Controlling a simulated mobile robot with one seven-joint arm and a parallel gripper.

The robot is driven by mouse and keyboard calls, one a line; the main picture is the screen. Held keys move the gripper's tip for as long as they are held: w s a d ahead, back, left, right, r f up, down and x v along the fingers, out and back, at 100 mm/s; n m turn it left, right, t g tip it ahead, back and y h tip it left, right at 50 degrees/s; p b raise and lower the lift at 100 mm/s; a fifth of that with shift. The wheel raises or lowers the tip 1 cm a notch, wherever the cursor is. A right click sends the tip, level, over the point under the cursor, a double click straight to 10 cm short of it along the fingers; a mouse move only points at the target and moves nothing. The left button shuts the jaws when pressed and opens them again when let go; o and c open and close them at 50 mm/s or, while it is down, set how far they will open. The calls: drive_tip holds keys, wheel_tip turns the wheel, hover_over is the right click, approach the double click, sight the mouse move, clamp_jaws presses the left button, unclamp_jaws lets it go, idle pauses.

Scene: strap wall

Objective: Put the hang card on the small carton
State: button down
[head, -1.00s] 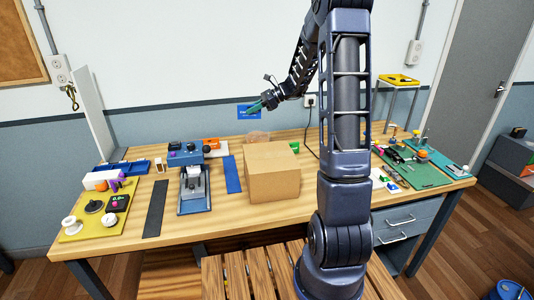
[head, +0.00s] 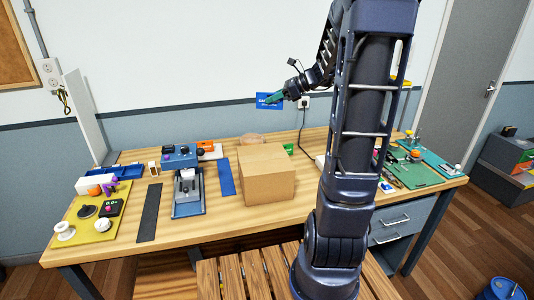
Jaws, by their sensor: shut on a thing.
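The hang card (head: 262,101) is a small blue card with white lettering. It is upright in front of the wall, above and behind the workbench. My gripper (head: 273,99), with teal fingers, is shut on the card and covers part of it. A brown cardboard box (head: 267,186), the carton I see, stands closed on the middle of the bench. Its top is bare and lies well below the card.
The workbench (head: 210,222) has a blue press-like device (head: 187,190) left of the carton and a blue strip (head: 227,176) between them. A yellow board (head: 88,226) lies at the left. Green boards (head: 417,173) lie at the right, partly behind my arm.

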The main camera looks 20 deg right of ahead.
wheel_tip(320, 180, down, 19)
drive_tip(key=shift+f, duration=0.15)
idle(0.5)
drive_tip(key=shift+f, duration=0.1)
drive_tip(key=c, duration=1.4)
unclamp_jaws()
drive_tip(key=shift+o, duration=0.2)
